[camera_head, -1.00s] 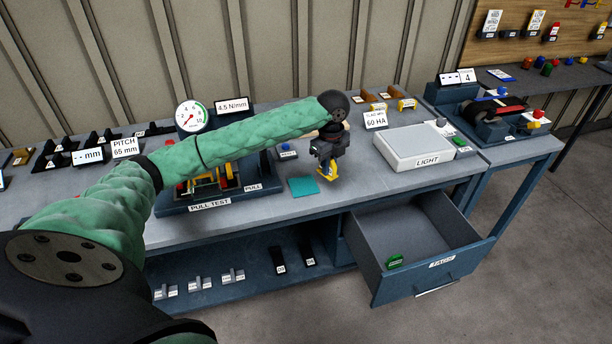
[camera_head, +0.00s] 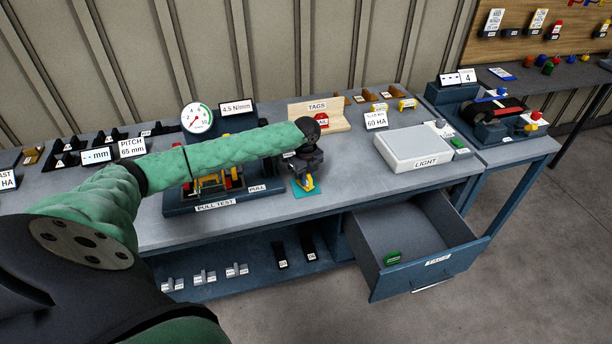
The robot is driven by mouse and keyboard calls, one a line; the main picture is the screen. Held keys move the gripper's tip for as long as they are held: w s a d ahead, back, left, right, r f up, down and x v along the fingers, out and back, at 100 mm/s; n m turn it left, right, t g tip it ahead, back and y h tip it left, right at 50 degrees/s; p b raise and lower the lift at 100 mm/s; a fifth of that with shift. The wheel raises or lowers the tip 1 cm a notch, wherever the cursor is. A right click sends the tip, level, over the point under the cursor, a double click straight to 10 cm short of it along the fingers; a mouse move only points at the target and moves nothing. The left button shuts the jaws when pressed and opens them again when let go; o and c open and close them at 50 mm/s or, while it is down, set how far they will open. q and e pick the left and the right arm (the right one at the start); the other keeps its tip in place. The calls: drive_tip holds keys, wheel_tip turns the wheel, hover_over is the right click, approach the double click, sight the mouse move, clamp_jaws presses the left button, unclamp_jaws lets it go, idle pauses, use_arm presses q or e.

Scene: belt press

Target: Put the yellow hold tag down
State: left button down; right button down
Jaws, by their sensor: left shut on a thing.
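The yellow hold tag (camera_head: 309,183) is in my left gripper (camera_head: 306,176), which points down over the bench in the camera_head view. The tag is at or just above a teal square mat (camera_head: 296,192); I cannot tell whether it touches. My left gripper is shut on the tag and hides part of it and of the mat. A wooden tags rack (camera_head: 332,121) stands behind my gripper, with a red tag (camera_head: 321,120) in it. My right gripper is out of view.
The pull test rig (camera_head: 232,201) stands left of the mat, under my left forearm. A white light box (camera_head: 414,147) is to the right. A drawer (camera_head: 436,263) stands open below, with a green piece (camera_head: 393,258) inside. Bare bench top lies between mat and light box.

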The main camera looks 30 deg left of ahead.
use_arm(q)
drive_tip(key=shift+f, duration=0.25)
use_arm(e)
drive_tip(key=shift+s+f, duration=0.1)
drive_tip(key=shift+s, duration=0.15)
use_arm(q)
drive_tip(key=shift+f, duration=0.1)
drive_tip(key=c, duration=1.5)
unclamp_jaws()
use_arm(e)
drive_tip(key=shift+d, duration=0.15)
use_arm(q)
drive_tip(key=shift+o, duration=0.2)
